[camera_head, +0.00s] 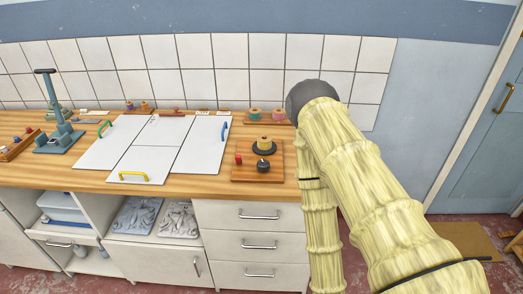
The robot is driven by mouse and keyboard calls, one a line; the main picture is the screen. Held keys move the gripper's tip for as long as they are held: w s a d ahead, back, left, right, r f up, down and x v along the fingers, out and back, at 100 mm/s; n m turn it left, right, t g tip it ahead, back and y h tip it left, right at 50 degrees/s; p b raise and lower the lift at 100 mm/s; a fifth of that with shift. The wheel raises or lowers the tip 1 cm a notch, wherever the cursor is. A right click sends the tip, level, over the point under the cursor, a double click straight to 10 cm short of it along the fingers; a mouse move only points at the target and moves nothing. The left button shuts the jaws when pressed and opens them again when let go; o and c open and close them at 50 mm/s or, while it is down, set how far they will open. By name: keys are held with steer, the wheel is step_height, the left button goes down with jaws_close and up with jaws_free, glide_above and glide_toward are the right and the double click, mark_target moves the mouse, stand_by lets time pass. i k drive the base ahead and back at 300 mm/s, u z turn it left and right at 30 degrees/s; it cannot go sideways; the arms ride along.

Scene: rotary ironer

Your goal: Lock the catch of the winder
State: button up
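A wooden board (277,174) lies on the right end of the counter. On it a yellowish spool (265,144) stands on a black disc, with a black knob (263,166) in front and a small red piece (239,159) at the left. This looks like the winder; I cannot tell which part is its catch or whether it is locked. My arm (390,200) fills the right side in a pale yellow sleeve, bent at a dark joint, with another length hanging down beside the drawers. My gripper is not in view.
White panels with a green, a yellow (141,177) and a blue handle (224,131) cover the middle of the counter (215,180). A blue-grey press-like stand (58,135) is at the left. Spool racks (266,117) stand along the tiled wall. Drawers (250,230) are below; a door (485,150) is at right.

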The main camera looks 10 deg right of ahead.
mark_target(238, 158)
steer(key=k, duration=0.5)
steer(key=u, duration=1.2)
steer(key=i, duration=0.75)
steer(key=z, duration=2.25)
